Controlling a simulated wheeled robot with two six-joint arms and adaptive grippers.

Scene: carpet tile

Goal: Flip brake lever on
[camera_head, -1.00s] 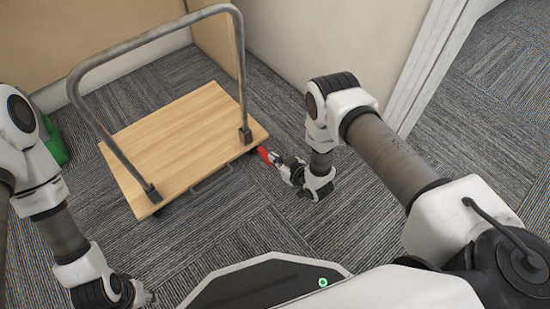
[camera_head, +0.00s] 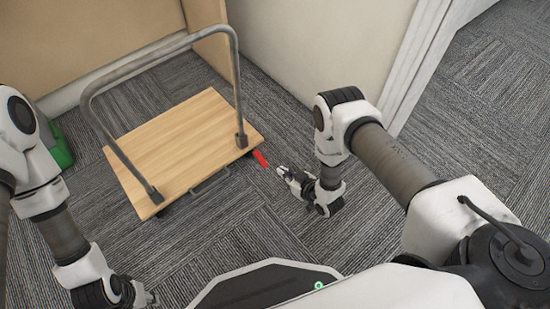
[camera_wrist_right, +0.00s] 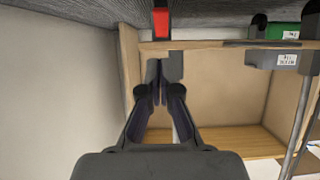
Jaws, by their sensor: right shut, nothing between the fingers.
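The red brake lever (camera_head: 260,158) sticks out beneath the right corner of the platform cart (camera_head: 185,145), near the foot of its grey handle. In the right wrist view the red lever (camera_wrist_right: 161,22) is at the top, beyond my fingertips. My right gripper (camera_head: 281,171) is shut and empty, low over the carpet, a small gap to the right of the lever. The shut fingers (camera_wrist_right: 160,68) point toward the lever in the wrist view. My left gripper (camera_head: 150,297) is at the bottom left, mostly hidden by its wrist, far from the lever. I cannot tell the lever's exact tilt.
A beige wall (camera_head: 310,45) stands behind the cart, with a white door frame (camera_head: 425,65) to the right. A green object (camera_head: 60,150) lies on the floor at the left. Grey carpet (camera_head: 235,235) is clear in front of the cart.

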